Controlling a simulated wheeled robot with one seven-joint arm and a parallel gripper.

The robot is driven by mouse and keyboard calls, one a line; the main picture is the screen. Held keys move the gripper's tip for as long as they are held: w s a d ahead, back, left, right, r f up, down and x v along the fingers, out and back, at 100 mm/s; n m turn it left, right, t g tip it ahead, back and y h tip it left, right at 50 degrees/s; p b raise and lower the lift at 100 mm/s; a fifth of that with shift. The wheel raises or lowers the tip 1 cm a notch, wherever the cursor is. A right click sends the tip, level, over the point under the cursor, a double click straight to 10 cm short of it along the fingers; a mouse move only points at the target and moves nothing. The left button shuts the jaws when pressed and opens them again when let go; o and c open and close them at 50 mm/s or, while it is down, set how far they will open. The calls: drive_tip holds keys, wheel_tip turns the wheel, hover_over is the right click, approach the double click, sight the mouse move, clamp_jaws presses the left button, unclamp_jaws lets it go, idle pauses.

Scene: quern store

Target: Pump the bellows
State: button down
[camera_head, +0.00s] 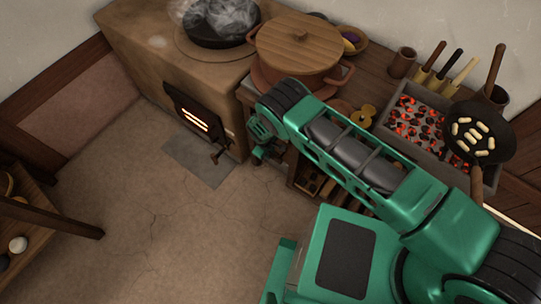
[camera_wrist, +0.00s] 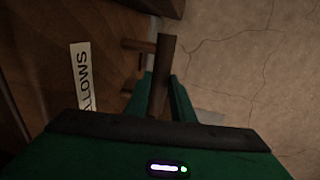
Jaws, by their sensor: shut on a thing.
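My gripper (camera_wrist: 160,92) is shut on a dark brown wooden handle (camera_wrist: 164,68) in the wrist view, with a green finger on either side of it. A cross bar (camera_wrist: 138,45) joins the handle from the left.
A clay stove (camera_head: 150,75) with a glowing grate (camera_head: 195,117) and a smoking pan (camera_head: 222,30) stands at back left. The bench bears a lidded pot (camera_head: 298,45), a coal tray (camera_head: 398,150) and a frying pan (camera_head: 490,115).

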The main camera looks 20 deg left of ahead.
drive_tip(key=shift+w+a, duration=0.1)
drive_tip(key=c, duration=1.5)
unclamp_jaws()
drive_tip(key=shift+c, duration=0.2)
drive_tip(key=shift+r, duration=0.1)
wheel_tip(320, 180, up, 10)
drive_tip(key=s, duration=0.2)
drive_tip(key=shift+a+r, duration=0.2)
